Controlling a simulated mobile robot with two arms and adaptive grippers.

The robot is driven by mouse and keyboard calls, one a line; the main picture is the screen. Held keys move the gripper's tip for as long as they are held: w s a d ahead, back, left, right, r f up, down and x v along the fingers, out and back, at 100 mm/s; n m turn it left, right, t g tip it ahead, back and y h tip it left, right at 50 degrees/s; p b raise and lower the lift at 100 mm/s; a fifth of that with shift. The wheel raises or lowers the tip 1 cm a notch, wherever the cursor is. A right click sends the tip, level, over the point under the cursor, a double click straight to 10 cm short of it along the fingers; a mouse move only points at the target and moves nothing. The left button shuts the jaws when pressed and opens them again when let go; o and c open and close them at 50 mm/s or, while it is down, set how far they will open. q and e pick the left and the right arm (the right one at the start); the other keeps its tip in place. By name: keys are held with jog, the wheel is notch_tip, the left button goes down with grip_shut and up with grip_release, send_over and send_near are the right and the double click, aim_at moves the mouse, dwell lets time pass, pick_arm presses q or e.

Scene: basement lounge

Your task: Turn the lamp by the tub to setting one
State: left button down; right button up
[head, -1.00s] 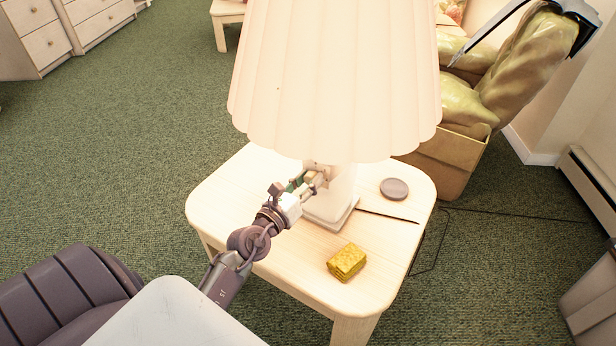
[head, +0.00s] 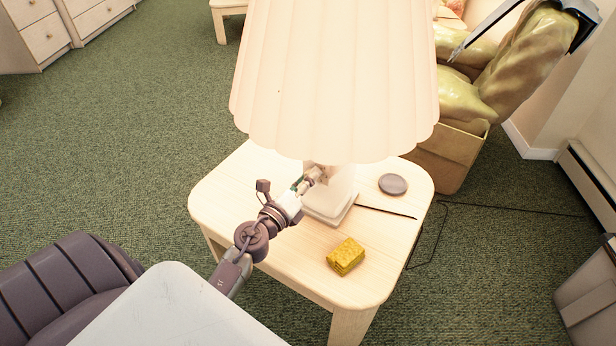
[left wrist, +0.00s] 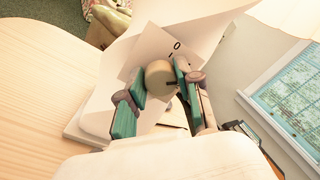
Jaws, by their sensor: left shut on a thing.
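The lamp has a large pleated cream shade (head: 335,85) and a pale base (head: 330,205), and stands on a light wooden side table (head: 235,200). My left gripper (head: 318,176) reaches in under the shade from the left. In the left wrist view, its teal-padded fingers are closed on a round tan knob (left wrist: 158,77) on the lamp. The fingers hide part of the plate, and I cannot tell which setting the knob points to. My right gripper is out of view.
A yellow sponge-like block (head: 346,256), a grey disc (head: 393,184) and a thin dark strip (head: 385,211) lie on the table. Green carpet (head: 130,150) is open to the left.

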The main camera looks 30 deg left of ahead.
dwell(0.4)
pick_arm(q)
jog(key=c, duration=0.8)
grip_release()
jog(key=shift+s, duration=0.15)
jog(key=s, duration=1.1)
jog(key=shift+s+f, duration=0.25)
jog(key=shift+s, duration=0.15)
